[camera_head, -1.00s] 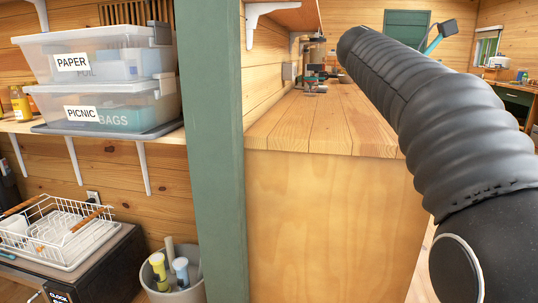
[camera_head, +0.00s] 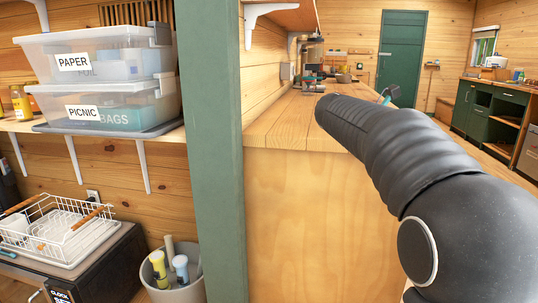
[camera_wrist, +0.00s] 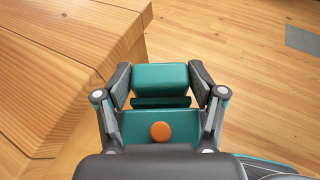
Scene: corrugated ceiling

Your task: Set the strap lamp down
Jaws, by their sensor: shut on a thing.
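The strap lamp (camera_wrist: 161,76) shows in the wrist view as a teal block above a teal panel with a round orange button. My gripper (camera_wrist: 161,88) is shut on it, with one grey finger on each side. The lamp is held beside the edge of a wooden counter (camera_wrist: 60,60), with floor behind it in the picture. In the head view my dark arm hides most of the gripper. A small teal part (camera_head: 390,93) shows past the arm; I cannot tell whether it is the lamp or the gripper.
The wooden counter also shows in the head view (camera_head: 285,128), its near part bare and tools at its far end. A green post (camera_head: 212,150) stands left of it. Clear bins (camera_head: 100,105) sit on a shelf at left. Plank floor (camera_wrist: 235,50) is open at right.

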